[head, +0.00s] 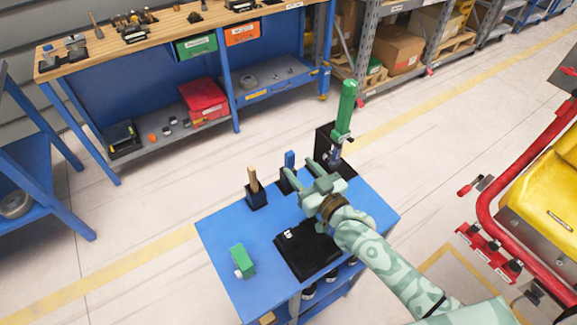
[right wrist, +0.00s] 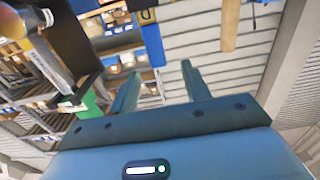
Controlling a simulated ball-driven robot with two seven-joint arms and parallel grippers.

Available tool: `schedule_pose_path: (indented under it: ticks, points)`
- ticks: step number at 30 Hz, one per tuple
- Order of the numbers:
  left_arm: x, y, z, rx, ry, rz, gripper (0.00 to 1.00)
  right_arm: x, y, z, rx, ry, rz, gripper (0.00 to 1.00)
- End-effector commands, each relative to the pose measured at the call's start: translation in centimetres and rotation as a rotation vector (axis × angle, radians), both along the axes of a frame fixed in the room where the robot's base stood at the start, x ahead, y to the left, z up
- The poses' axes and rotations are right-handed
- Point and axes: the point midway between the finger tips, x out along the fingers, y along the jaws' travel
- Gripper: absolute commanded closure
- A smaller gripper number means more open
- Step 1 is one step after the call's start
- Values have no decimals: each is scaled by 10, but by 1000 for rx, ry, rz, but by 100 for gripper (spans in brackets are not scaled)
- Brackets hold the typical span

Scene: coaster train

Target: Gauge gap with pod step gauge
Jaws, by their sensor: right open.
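My right gripper (head: 299,169) is open and empty above the blue cart top (head: 222,232), close to a blue-handled tool (head: 290,159) in a dark holder. A wooden-handled tool (head: 253,179) stands in a holder to the left. A green-handled tool (head: 345,110) stands tall at a black holder behind the gripper. I cannot tell which item is the pod step gauge. At the right is part of a yellow seat (head: 545,185) with red bars (head: 485,205).
A black pad (head: 300,262) and a green block (head: 243,260) with a white end lie on the cart. A workbench (head: 170,28) with tools and bins stands behind. Shelves with boxes (head: 402,50) are at the back right. Floor is clear between cart and bench.

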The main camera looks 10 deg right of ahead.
Motion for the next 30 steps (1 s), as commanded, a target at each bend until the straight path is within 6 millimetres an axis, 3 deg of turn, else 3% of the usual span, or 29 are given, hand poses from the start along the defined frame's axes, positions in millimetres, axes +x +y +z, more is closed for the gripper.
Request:
schedule_pose_path:
  ticks: [9, 17, 18, 23, 30]
  points:
    - [1, 1, -9, 1, 0, -1, 100, 44, 15, -1, 2, -1, 0, 53]
    - [0, 3, -9, 4, 0, -2, 100, 48, 17, 1, 1, -1, 0, 53]
    - [0, 3, -9, 3, 0, -2, 100, 48, 17, 1, 1, -1, 0, 55]
    - [-1, 3, -9, 4, 3, -2, 100, 48, 17, 1, 0, -1, 0, 100]
    - [-1, 3, -9, 4, 3, -2, 100, 48, 17, 1, 2, -1, -1, 100]
